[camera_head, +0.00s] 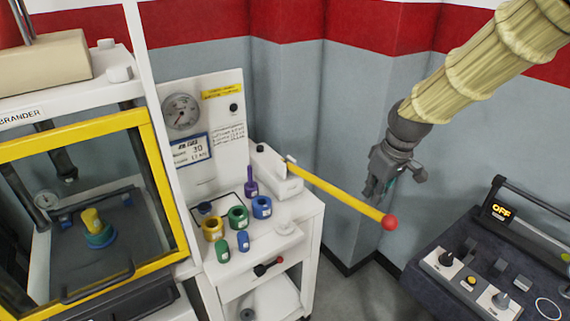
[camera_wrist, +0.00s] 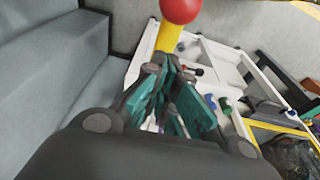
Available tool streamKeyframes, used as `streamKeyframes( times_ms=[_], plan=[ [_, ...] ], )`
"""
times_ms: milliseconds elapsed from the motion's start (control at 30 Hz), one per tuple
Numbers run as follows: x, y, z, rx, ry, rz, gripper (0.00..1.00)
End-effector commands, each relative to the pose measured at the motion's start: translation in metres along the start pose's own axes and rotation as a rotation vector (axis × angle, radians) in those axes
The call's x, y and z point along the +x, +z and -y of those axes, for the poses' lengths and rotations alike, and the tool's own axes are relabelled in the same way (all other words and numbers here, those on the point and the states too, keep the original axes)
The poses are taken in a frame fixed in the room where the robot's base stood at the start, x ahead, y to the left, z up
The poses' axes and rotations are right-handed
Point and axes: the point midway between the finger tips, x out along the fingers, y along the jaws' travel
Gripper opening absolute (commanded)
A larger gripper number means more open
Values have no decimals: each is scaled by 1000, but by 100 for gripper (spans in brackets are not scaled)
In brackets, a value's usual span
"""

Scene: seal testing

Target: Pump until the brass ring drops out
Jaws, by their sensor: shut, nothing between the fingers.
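My gripper (camera_head: 378,190) is shut and empty, hanging above the lever in the head view. Its teal fingers (camera_wrist: 168,80) show in the wrist view. The yellow pump lever (camera_head: 335,192) slopes down to the right from a white pump body (camera_head: 272,172) and ends in a red ball (camera_head: 390,222). The red ball also shows in the wrist view (camera_wrist: 181,9), ahead of the fingertips and apart from them. Inside the yellow-framed press (camera_head: 158,170), a yellow piece (camera_head: 91,220) stands on a teal round piece (camera_head: 98,238). I cannot tell which part is the brass ring.
A white cart (camera_head: 312,215) carries several coloured fittings, including a yellow one (camera_head: 213,228) and a purple one (camera_head: 251,183). A dark control box (camera_head: 480,265) reading OFF stands at right. Open floor shows between.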

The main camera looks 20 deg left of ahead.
Motion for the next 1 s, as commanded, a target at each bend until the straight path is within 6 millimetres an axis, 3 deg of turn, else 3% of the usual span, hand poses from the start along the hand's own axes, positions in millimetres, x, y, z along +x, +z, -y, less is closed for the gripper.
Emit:
streamKeyframes(
  times_ms=[767, 1000],
  plan=[
    [29, 6, 0, 0, 0, 0, 0],
    [59, 13, 0, 0, -1, 2, 0]
  ],
)
